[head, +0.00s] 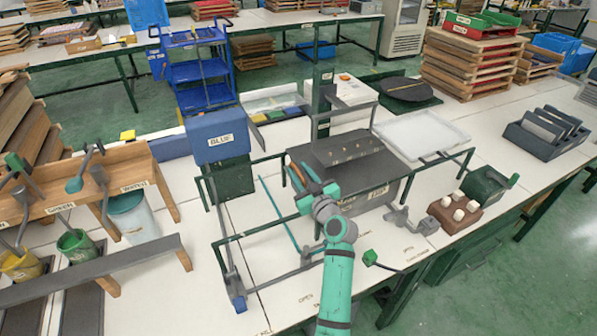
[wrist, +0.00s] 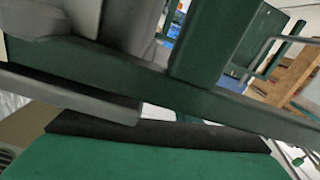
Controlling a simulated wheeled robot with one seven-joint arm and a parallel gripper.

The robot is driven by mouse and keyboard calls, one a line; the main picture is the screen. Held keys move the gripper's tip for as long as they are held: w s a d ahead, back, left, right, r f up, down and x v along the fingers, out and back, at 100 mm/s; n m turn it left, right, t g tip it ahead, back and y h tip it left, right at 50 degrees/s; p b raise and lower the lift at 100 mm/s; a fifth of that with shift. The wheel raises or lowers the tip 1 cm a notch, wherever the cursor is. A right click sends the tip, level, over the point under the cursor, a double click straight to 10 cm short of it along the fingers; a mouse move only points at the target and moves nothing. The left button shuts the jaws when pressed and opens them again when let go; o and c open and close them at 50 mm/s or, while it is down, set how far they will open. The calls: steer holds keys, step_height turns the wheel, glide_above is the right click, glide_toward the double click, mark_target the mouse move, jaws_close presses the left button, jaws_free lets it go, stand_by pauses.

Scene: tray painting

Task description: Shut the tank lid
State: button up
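A large dark grey box (head: 375,190), which looks like the tank, stands on the bench in the middle of the head view. A dark grey panel with small orange marks (head: 347,149) rises at its back; I cannot tell surely if it is the lid. In the wrist view a dark green bar (wrist: 190,100) crosses close in front, above a green surface (wrist: 150,160). Finger opening is not clear in either view.
A blue box marked BLUE (head: 220,135) stands left on a green base. A white tray (head: 425,133) on a frame is at the right. A brown block with white knobs (head: 455,213) and a green box (head: 487,186) are further right. Thin rails surround the arm.

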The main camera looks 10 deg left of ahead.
steer(key=v, duration=1)
steer(key=shift+s+d, duration=0.15)
steer(key=shift+s, duration=0.1)
steer(key=shift+w+d, duration=0.1)
